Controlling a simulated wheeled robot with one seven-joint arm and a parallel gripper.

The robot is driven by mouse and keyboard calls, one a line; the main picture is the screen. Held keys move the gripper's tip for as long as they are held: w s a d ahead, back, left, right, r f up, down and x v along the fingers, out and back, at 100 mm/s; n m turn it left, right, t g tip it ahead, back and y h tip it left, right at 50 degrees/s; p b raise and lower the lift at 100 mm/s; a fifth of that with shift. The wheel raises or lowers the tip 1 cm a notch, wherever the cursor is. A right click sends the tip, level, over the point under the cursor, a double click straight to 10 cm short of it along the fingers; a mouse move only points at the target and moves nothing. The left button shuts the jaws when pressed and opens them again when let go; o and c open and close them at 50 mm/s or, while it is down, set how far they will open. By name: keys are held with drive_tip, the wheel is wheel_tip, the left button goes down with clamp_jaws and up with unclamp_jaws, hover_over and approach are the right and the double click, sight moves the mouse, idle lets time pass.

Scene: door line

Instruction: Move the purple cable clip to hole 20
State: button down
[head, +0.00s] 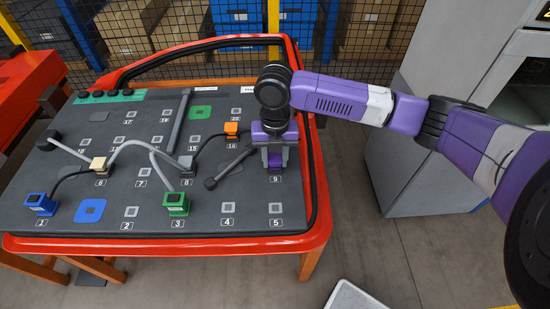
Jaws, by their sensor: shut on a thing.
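The purple cable clip (275,160) is at hole 9 on the right side of the grey board. My gripper (275,156) points down over it and is shut on it, with its fingers on either side. The clip's base is partly hidden, so I cannot tell whether it is seated or slightly lifted. Hole 20 (236,111) shows as an empty pale square near the board's back right, behind and left of my gripper.
An orange clip (231,129) sits just in front of hole 20, with a dark cable running left to a grey clip (186,163). A dark rod-like piece (228,168) lies left of my gripper. Green (176,203), blue (40,204) and beige (99,164) clips stand further left. A red raised frame (313,150) edges the board.

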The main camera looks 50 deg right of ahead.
sight(275, 158)
drive_tip(key=shift+r+p, duration=0.3)
drive_tip(key=shift+r, duration=0.15)
drive_tip(key=c, duration=1.7)
unclamp_jaws()
clamp_jaws()
drive_tip(key=shift+r+p, duration=2.65)
drive_tip(key=shift+r, duration=0.85)
drive_tip(key=shift+f, duration=0.15)
